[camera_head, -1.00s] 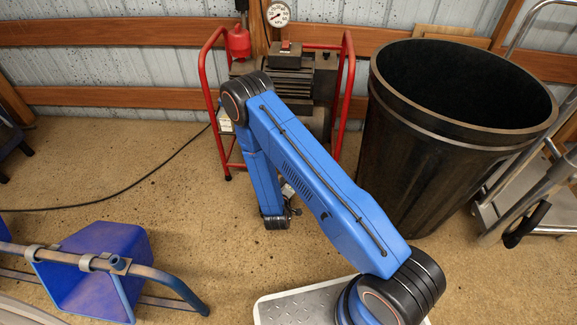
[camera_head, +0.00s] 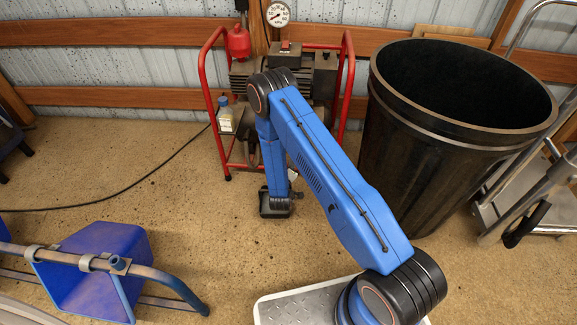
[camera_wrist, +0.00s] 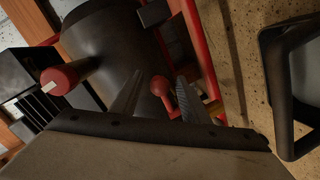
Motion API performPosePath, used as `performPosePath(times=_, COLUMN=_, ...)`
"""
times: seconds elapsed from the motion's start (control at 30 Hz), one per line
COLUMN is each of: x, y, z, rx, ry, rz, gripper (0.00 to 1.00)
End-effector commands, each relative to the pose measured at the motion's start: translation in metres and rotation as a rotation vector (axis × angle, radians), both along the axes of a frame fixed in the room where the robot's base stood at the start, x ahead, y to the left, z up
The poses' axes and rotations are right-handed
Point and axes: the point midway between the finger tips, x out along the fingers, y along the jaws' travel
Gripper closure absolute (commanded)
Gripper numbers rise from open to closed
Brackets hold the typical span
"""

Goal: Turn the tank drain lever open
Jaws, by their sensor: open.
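A red lever with a round knob (camera_wrist: 160,85) shows in the wrist view beside a dark rounded tank (camera_wrist: 110,38); it appears to be the drain lever. My gripper (camera_wrist: 157,90) is open, with one finger on each side of the lever in the picture. I cannot tell whether either finger touches it. A second red knob (camera_wrist: 62,78) with a pale tip is to the left in the wrist view.
A black tray (camera_head: 264,213) on the floor below also shows in the wrist view (camera_wrist: 272,85). A large black bin (camera_head: 400,150) stands right of the compressor, beside a metal cart (camera_head: 545,200). A blue bucket-like thing (camera_head: 90,265) is at lower left. Open floor lies left.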

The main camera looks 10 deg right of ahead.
Motion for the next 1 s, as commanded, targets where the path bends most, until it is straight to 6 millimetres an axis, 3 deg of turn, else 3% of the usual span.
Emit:
performPosePath(times=0.03, x=0.0, y=0.0, z=0.0, rx=0.0, ry=0.0, rz=0.0, gripper=0.58)
performPosePath(times=0.2, x=0.0, y=0.0, z=0.0, rx=0.0, ry=0.0, rz=0.0, gripper=0.99)
performPosePath(times=0.63, x=-0.003, y=0.003, z=0.0, rx=0.0, ry=0.0, rz=-0.05, gripper=1.0)
performPosePath(times=1.0, x=-0.013, y=0.016, z=0.0, rx=0.003, ry=-0.002, rz=-0.292, gripper=1.0)
